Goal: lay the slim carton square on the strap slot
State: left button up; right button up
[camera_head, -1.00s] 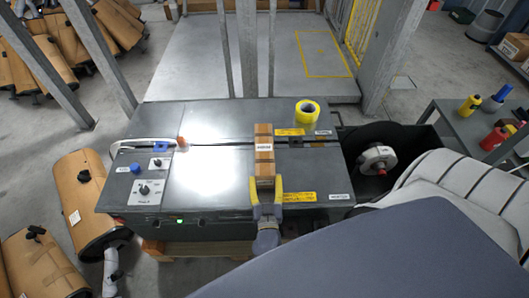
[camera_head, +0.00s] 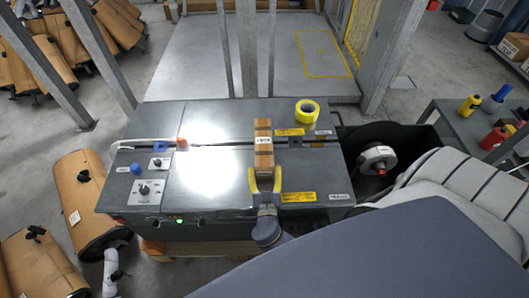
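The slim carton (camera_head: 263,133), brown with a white label, lies on the grey machine top (camera_head: 215,180), its long side running away from me. It crosses the dark strap slot (camera_head: 220,145), which runs left to right, and looks nearly square to it. It hides the slot beneath it. My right gripper (camera_head: 265,174), with yellow fingers, is at the carton's near end. The fingers stand apart, one on each side of that end, with no clear grip; whether they touch it cannot be told. My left gripper is not in view.
A yellow tape roll (camera_head: 307,111) sits right of the carton's far end. A control panel with knobs (camera_head: 148,191) is on the left. A strap reel (camera_head: 377,159) stands at the right. The top left of the carton is largely clear.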

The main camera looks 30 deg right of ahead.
jog(key=shift+o, duration=1.4)
jog(key=shift+s, duration=0.1)
jog(key=v, duration=1)
jog(key=shift+s+a, duration=0.2)
jog(key=shift+o, duration=0.6)
jog(key=shift+s+a, duration=0.35)
jog(key=shift+s, duration=0.25)
jog(key=shift+w, duration=0.1)
